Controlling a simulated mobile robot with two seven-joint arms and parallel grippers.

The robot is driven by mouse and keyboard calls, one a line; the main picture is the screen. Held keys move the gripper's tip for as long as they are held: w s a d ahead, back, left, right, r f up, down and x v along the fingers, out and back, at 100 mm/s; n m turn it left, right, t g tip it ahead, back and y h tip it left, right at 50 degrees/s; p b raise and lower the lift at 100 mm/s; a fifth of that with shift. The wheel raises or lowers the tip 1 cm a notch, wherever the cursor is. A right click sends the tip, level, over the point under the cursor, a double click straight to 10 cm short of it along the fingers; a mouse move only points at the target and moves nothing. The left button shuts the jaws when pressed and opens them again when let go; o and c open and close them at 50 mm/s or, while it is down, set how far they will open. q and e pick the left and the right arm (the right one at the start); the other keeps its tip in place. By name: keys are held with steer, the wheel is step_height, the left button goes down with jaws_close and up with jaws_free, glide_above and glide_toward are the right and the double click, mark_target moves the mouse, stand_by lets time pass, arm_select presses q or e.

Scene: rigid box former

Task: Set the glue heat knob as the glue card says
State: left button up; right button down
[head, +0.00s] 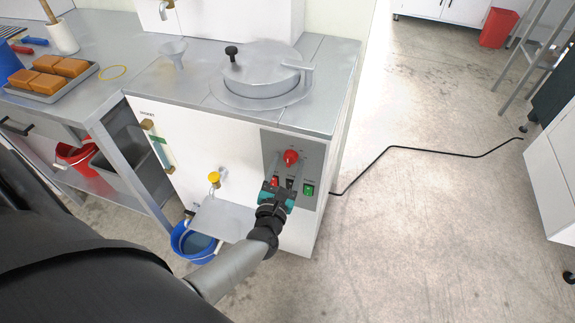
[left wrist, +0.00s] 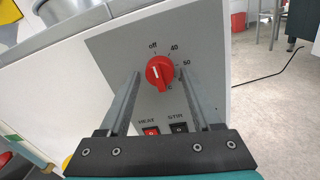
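The red knob (head: 291,157) is on the grey control panel (head: 270,143) of the white machine. My left gripper (head: 283,178) is in front of the panel. Its fingers (left wrist: 159,78) are open, one on each side of the knob, with visible gaps; contact is not seen. I cannot make out a glue card in either view. My right gripper is not in view.
Below the knob are the HEAT switch (left wrist: 151,132), red, and the STIR switch (left wrist: 179,127), black. A green switch (head: 308,190) is at the panel's right. A yellow-handled tap (head: 214,178) and blue bucket (head: 190,241) are left. A black cable (head: 420,149) crosses the floor.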

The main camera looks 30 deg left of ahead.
arm_select(q)
jaws_close()
stand_by(0.3)
